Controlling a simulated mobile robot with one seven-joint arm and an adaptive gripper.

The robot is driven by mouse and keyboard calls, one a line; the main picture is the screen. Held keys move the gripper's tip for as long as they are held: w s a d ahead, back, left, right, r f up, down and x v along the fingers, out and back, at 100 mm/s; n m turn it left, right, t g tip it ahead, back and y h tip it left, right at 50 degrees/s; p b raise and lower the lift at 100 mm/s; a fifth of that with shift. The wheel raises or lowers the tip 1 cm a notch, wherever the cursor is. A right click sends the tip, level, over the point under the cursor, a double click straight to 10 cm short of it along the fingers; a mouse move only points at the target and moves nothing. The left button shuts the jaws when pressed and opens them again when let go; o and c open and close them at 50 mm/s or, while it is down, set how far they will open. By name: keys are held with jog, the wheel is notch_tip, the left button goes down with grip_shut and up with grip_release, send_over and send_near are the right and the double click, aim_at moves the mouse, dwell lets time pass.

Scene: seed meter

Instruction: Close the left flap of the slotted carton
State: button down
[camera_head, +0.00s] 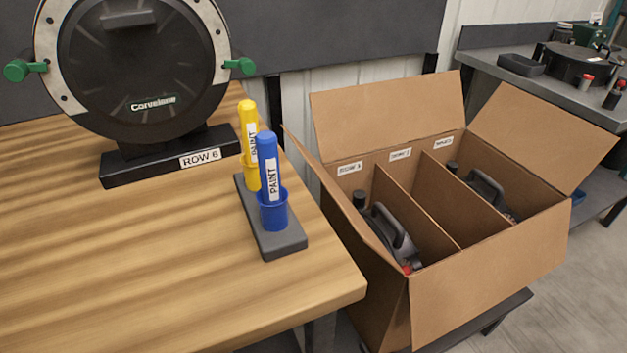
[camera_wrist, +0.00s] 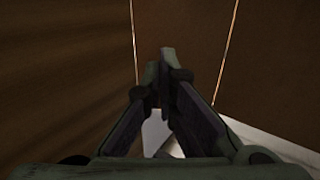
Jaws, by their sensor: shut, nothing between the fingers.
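The slotted carton (camera_head: 495,285) stands open to the right of the wooden bench in the head view. Its left flap (camera_head: 343,205) is seen nearly edge-on along the bench side, raised and leaning outward. The back flap (camera_head: 388,108) stands up and the right flap (camera_head: 545,137) leans outward. My gripper (camera_wrist: 166,55) shows only in the wrist view, its fingertips together with nothing between them. Dark brown surfaces fill the view beyond it, split by two thin light lines. I cannot tell which carton panels these are or whether the fingertips touch them.
Dividers split the carton, and dark jugs (camera_head: 395,232) stand in two compartments. The bench (camera_head: 180,260) carries a round seed meter (camera_head: 145,75) and a holder with a yellow (camera_head: 248,130) and a blue paint marker (camera_head: 269,175). A grey counter (camera_head: 560,88) stands behind at right.

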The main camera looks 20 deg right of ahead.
aim_at(337, 192)
jog(key=p+x, duration=0.4)
jog(key=x, duration=0.9)
jog(key=shift+d+r, duration=0.3)
jog(key=shift+s, duration=0.1)
jog(key=d+r+y+p, duration=0.1)
jog(key=p, duration=0.1)
jog(key=shift+d+r+y+p, duration=0.1)
jog(key=shift+d+y+p, duration=0.05)
jog(key=shift+y+p, duration=0.2)
